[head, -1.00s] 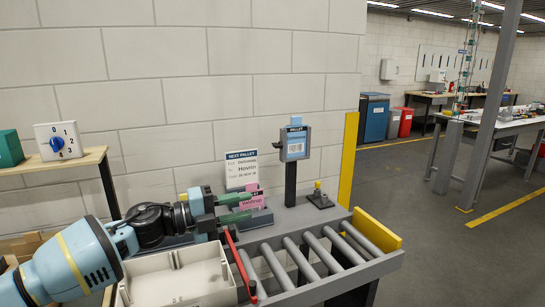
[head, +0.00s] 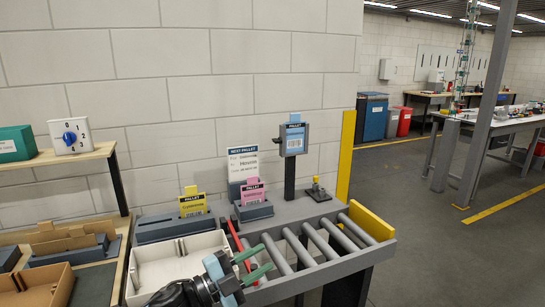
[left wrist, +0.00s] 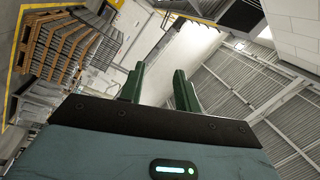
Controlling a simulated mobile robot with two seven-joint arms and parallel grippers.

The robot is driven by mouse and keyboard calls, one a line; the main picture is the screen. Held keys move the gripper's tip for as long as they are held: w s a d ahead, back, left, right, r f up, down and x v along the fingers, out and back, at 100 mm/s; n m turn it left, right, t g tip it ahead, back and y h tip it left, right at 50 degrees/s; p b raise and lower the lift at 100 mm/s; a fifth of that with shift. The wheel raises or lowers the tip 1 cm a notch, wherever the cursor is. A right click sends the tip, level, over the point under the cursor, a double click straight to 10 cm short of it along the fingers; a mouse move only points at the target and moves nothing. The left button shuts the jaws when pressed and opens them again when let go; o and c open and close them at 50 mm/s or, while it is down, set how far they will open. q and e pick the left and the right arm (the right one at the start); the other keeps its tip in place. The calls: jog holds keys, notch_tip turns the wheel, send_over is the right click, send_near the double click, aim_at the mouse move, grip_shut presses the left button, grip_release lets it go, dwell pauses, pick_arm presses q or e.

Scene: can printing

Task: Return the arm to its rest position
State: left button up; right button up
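My left gripper (head: 255,264) is low in the head view, over the right part of the white bin (head: 165,270) and close to the roller conveyor (head: 312,243). Its two green fingers are apart with nothing between them. In the left wrist view the same fingers (left wrist: 158,88) stand apart and empty, pointing toward the ceiling and far walls. My right gripper is in neither view.
A yellow card (head: 192,205) and a pink card (head: 252,194) stand in grey holders behind the bin. A red bar (head: 236,236) lies beside the rollers. A scanner post (head: 291,165) stands behind. A dial (head: 70,136) and green box (head: 15,144) sit on the left shelf.

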pick_arm(q)
jog(key=s+a+f+n+t+y, duration=0.1)
jog(key=s+a+f+n+y, duration=0.15)
jog(key=s+f+n, duration=0.35)
jog(key=s+a+f+n+t+y, duration=0.25)
jog(key=f+n+y, duration=0.2)
jog(key=f, duration=0.35)
jog(key=s+a+f+n+y, duration=0.2)
jog(key=s+f+n+y, duration=0.1)
jog(key=s+f+n, duration=0.3)
jog(key=s+a+f+n+g+y, duration=0.2)
jog(key=s+a+f, duration=0.3)
jog(key=s+f, duration=0.2)
jog(key=s+a+f+n+g+y, duration=0.2)
jog(key=s+a+f, duration=0.3)
jog(key=s, duration=0.6)
notch_tip(320, 180, down, 2)
jog(key=shift+s+a+f+n+y, duration=0.15)
jog(key=shift+s+n+y, duration=0.2)
jog(key=shift+n+y, duration=0.35)
jog(key=shift+g, duration=0.25)
